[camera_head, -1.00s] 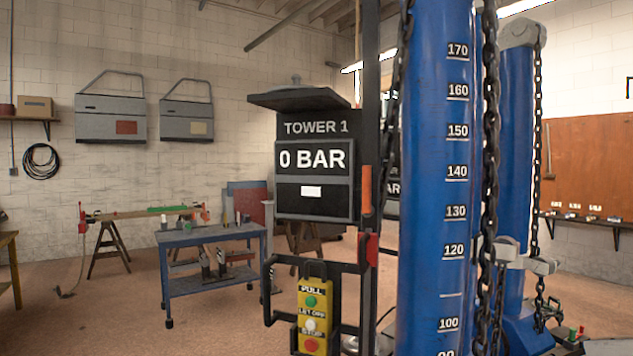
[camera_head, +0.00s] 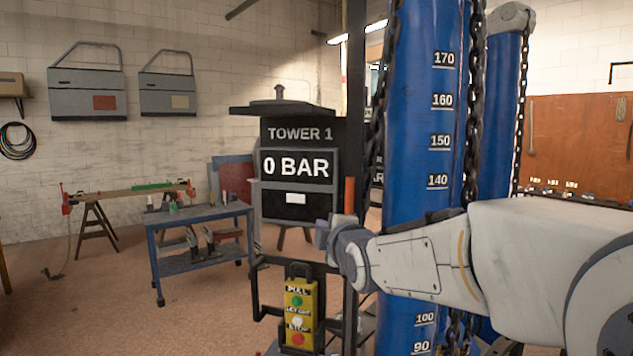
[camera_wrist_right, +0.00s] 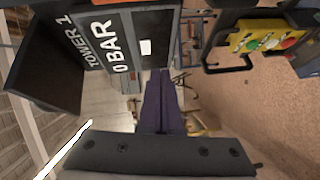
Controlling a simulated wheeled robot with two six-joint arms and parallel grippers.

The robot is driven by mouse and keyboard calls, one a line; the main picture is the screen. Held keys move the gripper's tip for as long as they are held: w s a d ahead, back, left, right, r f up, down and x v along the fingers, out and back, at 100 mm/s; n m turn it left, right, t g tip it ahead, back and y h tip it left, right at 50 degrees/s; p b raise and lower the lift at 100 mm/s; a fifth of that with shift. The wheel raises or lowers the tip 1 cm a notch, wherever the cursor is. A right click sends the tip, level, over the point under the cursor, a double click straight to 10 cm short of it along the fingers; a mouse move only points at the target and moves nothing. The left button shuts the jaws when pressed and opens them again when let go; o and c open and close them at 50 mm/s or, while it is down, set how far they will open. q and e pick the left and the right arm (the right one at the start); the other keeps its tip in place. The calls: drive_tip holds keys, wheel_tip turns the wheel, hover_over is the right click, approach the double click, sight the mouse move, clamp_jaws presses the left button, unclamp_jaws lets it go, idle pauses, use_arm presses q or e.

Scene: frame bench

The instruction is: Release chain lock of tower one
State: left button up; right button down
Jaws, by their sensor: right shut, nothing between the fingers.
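Tower one is a blue column (camera_head: 415,120) with a printed scale and dark chains (camera_head: 466,120) beside it. Its black panel (camera_head: 296,215) reads TOWER 1 and 0 BAR; the panel also shows in the right wrist view (camera_wrist_right: 142,25). An orange-red upright handle (camera_head: 349,192) stands at the panel's right edge. I cannot tell which part is the chain lock. My right gripper (camera_head: 323,235) is in front of the panel's lower right corner, shut and empty. My arm hides the column's middle. My left gripper is out of view.
A yellow button box (camera_head: 298,315) hangs on a black frame (camera_head: 255,290) below the panel. A blue cart (camera_head: 200,214) and a sawhorse bench (camera_head: 125,195) stand at the left. A second blue tower (camera_head: 503,110) is behind. Open floor lies at the lower left.

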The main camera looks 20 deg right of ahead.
sight(351, 199)
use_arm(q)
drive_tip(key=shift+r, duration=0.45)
use_arm(e)
drive_tip(key=shift+n+t+h, duration=0.6)
drive_tip(key=shift+t, duration=0.2)
drive_tip(key=d+r, duration=0.2)
drive_tip(key=r, duration=0.1)
drive_tip(key=d+r, duration=0.1)
drive_tip(key=shift+w+r, duration=0.3)
drive_tip(key=shift+w, duration=0.1)
